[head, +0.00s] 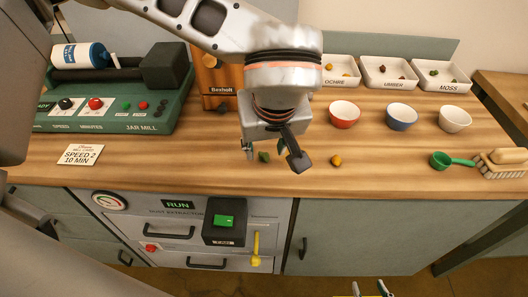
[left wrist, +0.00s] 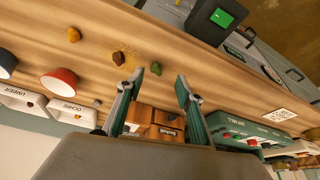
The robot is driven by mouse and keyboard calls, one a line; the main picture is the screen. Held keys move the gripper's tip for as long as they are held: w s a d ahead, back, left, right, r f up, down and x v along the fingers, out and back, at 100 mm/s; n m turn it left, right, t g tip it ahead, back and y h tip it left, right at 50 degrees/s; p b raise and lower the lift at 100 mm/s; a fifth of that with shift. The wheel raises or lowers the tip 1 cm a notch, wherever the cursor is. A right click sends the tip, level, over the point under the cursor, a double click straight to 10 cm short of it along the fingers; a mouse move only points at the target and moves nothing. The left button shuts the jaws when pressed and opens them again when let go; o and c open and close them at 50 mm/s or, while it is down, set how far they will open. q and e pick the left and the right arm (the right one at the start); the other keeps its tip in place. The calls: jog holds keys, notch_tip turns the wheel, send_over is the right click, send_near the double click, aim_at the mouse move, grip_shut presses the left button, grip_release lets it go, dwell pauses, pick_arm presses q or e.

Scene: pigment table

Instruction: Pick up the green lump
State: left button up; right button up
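The small dark green lump (head: 264,156) lies on the wooden table near its front edge. It also shows in the left wrist view (left wrist: 157,67), just beyond and between the fingertips. My left gripper (head: 272,156) is open above the table around the lump's place in the head view; its fingers also show in the left wrist view (left wrist: 160,78). Nothing is held between them. My right gripper (head: 369,289) shows only its fingertips at the bottom edge of the head view, apart and with nothing visible between them.
A brown lump (left wrist: 118,58) with scattered powder and a yellow lump (head: 336,160) lie beside the green one. Red (head: 344,114), blue (head: 401,117) and white (head: 455,119) bowls stand behind. A green scoop (head: 440,160) and brush (head: 505,162) lie right. The jar mill (head: 110,115) stands left.

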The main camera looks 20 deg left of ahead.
aim_at(264, 161)
pick_arm(q)
jog(key=shift+w+a, duration=0.25)
jog(key=shift+w, duration=0.05)
jog(key=shift+x, duration=0.9)
jog(key=x, duration=0.2)
jog(key=w+x, duration=0.1)
jog(key=x, duration=0.2)
jog(key=shift+w+f, duration=0.1)
jog(key=shift+w, duration=0.1)
jog(key=c, duration=1)
